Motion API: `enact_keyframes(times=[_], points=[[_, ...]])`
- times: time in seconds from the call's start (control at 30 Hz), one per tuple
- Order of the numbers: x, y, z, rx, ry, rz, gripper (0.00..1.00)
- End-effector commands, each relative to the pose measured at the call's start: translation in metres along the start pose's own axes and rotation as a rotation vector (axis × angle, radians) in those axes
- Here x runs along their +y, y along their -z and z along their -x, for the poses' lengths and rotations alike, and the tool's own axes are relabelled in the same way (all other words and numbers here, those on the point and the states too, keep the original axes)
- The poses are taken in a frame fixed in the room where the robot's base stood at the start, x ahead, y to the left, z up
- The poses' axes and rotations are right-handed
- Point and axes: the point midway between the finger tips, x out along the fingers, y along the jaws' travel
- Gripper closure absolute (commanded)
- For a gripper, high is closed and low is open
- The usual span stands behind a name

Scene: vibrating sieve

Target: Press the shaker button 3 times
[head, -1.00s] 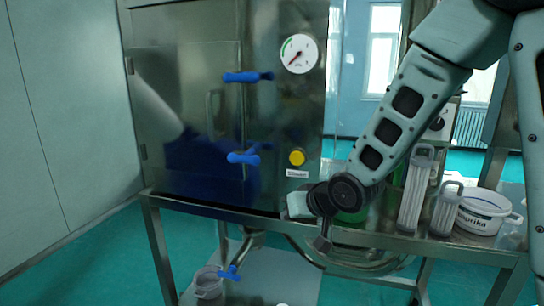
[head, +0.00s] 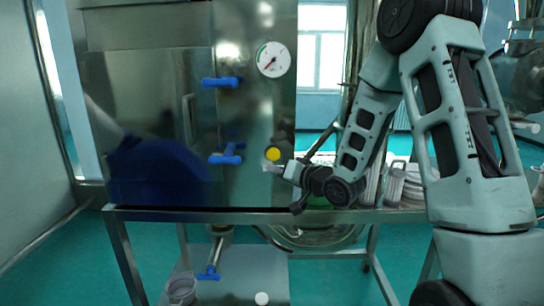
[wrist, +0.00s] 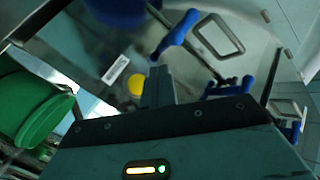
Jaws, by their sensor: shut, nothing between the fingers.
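The yellow round shaker button (head: 272,154) is on the front of the steel sieve cabinet (head: 150,70), below the dial gauge. In the wrist view the button (wrist: 136,84) shows just left of my fingertips. My gripper (head: 272,168) is shut and empty, its tip just below the button in the head view. In the wrist view my gripper (wrist: 157,75) points toward the panel. I cannot tell whether the tip touches the panel. The white label (wrist: 116,70) is left of the button in the wrist view.
Blue handles (head: 222,82) and (head: 226,158) stick out from the cabinet left of the button. A dial gauge (head: 273,59) is above it. A green container (wrist: 40,110) is at the left of the wrist view. A steel table edge (head: 180,214) runs below the cabinet.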

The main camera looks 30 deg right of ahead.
Motion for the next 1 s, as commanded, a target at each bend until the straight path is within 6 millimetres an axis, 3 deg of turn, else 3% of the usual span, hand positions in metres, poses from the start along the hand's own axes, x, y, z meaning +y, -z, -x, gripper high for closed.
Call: enact_keyframes(times=[0.17, 0.7, 1.0], points=[[0.004, 0.005, -0.007, 0.001, 0.0, 0.001, 1.0], [0.038, 0.039, -0.053, 0.0, 0.0, 0.001, 1.0], [0.044, 0.044, -0.061, -0.001, -0.001, 0.001, 1.0]])
